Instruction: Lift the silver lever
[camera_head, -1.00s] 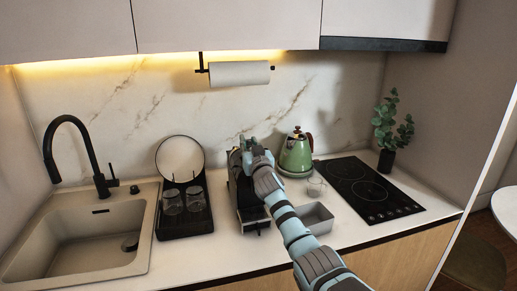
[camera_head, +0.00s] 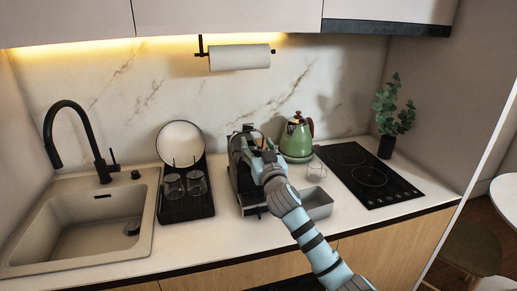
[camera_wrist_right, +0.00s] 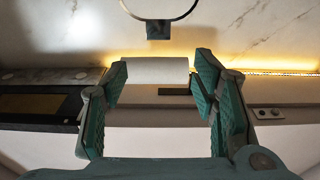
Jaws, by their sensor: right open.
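The dark coffee machine (camera_head: 245,185) stands on the counter between the drying rack and the green kettle. My right gripper (camera_head: 258,146) is at the upper part of the machine and hides some of it. In the right wrist view my right gripper (camera_wrist_right: 160,95) is open, with nothing between its fingers. A thin curved bar (camera_wrist_right: 160,19) with a dark block shows at the top of that view, apart from the fingers. It may be the silver lever, but I cannot tell. The lever is not clear in the head view. My left gripper is not in view.
The green kettle (camera_head: 297,138) stands just right of the machine. A glass (camera_head: 316,172) and a grey metal container (camera_head: 318,206) are close to my right arm. The drying rack (camera_head: 187,210) is left. A paper towel roll (camera_head: 240,57) hangs above.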

